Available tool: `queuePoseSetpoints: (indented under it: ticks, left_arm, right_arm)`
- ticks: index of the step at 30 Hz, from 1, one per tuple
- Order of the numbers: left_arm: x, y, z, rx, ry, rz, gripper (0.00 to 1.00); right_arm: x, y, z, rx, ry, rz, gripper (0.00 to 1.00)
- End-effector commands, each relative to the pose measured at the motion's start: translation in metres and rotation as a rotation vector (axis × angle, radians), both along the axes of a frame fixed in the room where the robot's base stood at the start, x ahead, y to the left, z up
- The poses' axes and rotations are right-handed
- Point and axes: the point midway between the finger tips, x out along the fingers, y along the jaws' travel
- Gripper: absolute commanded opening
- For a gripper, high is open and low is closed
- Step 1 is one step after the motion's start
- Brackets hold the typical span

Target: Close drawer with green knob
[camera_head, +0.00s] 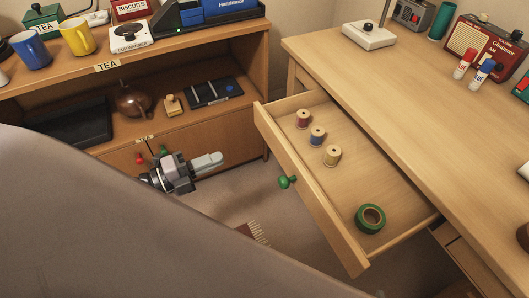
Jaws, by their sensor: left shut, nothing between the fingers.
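The drawer (310,185) with the green knob (287,182) is pulled out of the wooden desk (420,110). Inside it lie a red spool (302,119), a blue spool (317,136), a yellow spool (332,155) and a green tape roll (370,218). My left gripper (212,160) is shut and empty, to the left of the drawer front and apart from the knob. My right gripper is not in view. A large grey surface covers the lower left of the view and hides what is behind it.
A wooden shelf unit (178,54) with mugs, a cup warmer and boxes stands at the left, close behind my left gripper. A lamp base (369,36), a radio (482,45) and glue sticks stand on the desk. Floor (240,200) shows between shelf and drawer.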

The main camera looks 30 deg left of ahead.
Motion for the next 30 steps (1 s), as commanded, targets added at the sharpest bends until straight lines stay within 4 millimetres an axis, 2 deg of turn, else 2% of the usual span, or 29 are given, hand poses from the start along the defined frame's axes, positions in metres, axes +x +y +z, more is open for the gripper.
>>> queuePoseSetpoints:
  ticks: [4,8,24,30]
  left_arm:
    - [0.001,0.002,-0.002,0.056,-0.044,-0.048,0.0]
    - [0.009,-0.004,0.0,0.056,-0.046,-0.051,0.0]
    - [0.08,-0.06,0.0,0.052,-0.044,-0.048,0.0]
    - [0.1,-0.075,0.0,0.053,-0.043,-0.047,0.0]
  right_arm:
    - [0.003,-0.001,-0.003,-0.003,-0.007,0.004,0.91]
    - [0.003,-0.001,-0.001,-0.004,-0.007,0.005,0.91]
    - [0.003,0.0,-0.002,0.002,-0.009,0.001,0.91]
    - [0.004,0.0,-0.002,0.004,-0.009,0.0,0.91]
